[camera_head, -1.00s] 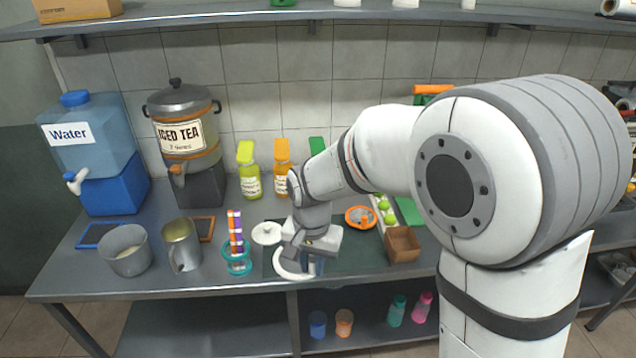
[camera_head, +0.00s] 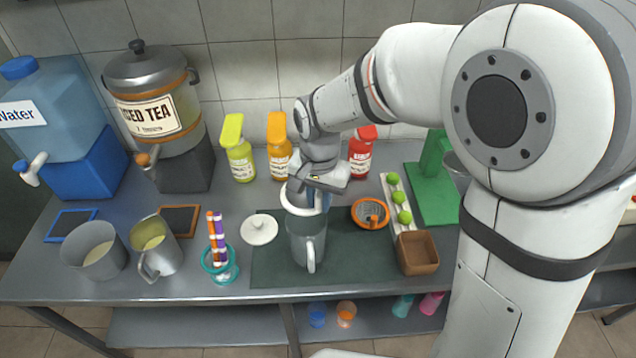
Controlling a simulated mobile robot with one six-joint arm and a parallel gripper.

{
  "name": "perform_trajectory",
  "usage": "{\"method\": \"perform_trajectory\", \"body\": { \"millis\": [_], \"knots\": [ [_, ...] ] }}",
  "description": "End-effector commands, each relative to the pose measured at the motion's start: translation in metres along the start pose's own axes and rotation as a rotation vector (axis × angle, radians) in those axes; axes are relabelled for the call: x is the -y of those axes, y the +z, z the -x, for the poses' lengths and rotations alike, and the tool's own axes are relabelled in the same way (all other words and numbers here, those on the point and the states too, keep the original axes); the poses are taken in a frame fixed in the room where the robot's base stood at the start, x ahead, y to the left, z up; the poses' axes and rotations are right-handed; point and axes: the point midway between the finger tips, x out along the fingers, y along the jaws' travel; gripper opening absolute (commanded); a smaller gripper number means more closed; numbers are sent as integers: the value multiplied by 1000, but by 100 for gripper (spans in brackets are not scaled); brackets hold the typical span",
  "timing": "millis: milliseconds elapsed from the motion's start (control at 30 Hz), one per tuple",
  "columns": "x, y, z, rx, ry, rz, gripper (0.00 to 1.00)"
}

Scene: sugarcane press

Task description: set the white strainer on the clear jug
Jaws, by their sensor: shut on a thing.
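My gripper (camera_head: 318,188) points down over the dark mat and is shut on the white strainer (camera_head: 291,203), whose white rim shows below and to the left of the fingers. The clear jug (camera_head: 304,238) looks grey and see-through; it stands upright on the mat with its handle toward the camera. The strainer is at the jug's top, overlapping the far part of its mouth in this view. I cannot tell whether it touches the jug's rim. The fingertips and part of the strainer are hidden by my gripper.
A white lid (camera_head: 259,230) lies left of the jug, beside a teal stand (camera_head: 220,262). An orange strainer (camera_head: 370,214) and a brown box (camera_head: 416,253) are on the right. Spray bottles (camera_head: 279,150) stand behind. Metal pitchers (camera_head: 157,248) stand on the left.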

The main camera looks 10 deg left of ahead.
Motion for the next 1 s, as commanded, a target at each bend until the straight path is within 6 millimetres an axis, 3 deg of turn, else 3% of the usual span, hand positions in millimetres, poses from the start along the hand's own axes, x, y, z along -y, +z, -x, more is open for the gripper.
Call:
{"method": "perform_trajectory", "body": {
  "millis": [267, 1000],
  "knots": [
    [2, 2, -11, 0, 0, 9, 0],
    [3, 4, -70, 0, 0, 13, 0]
  ]
}}
